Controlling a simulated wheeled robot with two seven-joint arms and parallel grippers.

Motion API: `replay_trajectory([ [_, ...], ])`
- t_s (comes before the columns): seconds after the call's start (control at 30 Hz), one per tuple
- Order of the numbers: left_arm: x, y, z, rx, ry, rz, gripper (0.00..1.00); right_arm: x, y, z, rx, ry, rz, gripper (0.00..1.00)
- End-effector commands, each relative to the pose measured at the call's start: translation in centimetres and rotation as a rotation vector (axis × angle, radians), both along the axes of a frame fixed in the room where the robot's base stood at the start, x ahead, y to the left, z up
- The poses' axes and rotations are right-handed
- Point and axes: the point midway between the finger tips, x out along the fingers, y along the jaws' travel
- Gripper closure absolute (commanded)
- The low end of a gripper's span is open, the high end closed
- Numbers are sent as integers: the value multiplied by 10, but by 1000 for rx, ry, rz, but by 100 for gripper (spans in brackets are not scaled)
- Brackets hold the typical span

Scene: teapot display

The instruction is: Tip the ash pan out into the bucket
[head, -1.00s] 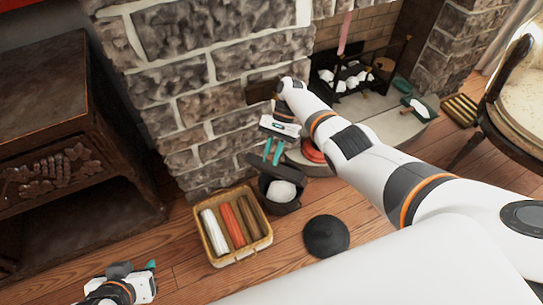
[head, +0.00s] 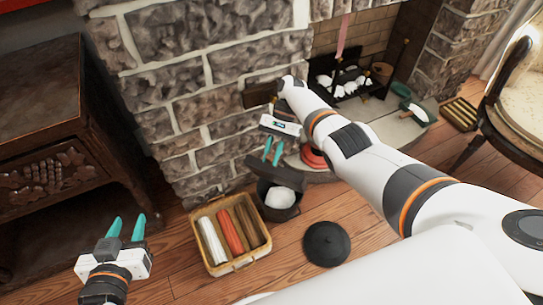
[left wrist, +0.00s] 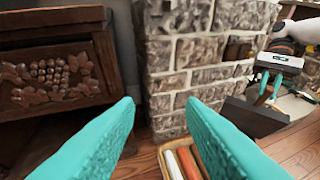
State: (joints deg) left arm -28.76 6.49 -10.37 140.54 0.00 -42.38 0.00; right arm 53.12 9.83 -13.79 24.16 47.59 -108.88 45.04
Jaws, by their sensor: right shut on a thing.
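The dark ash pan (head: 279,175) is held by my right gripper (head: 272,152), which is shut on it. The pan is tilted directly over the dark bucket (head: 292,211), close above its rim. A white heap (head: 280,198) shows inside the bucket; whether any ash is still in the pan is hidden. In the left wrist view the pan (left wrist: 254,117) also shows at the right, below my right gripper (left wrist: 267,90). My left gripper (head: 127,229) is open and empty at the lower left, in front of the dark cabinet.
A basket (head: 213,268) with white, red and brown sticks stands left of the bucket. A round black lid (head: 326,243) lies on the wooden floor. A carved cabinet (head: 60,170) is at the left. The stone fireplace (head: 225,95) rises behind; a chair (head: 520,95) is at right.

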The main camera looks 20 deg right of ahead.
Motion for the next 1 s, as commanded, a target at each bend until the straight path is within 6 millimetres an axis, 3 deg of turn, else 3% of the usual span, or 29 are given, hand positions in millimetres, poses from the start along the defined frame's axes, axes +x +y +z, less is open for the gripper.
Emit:
replay_trajectory([
  [0.5,15,-10,35,-59,-238,-16,64,4,-4,3,16,10,1,100],
  [1.0,16,-11,39,-64,-260,-17,64,4,-4,4,17,11,1,100],
])
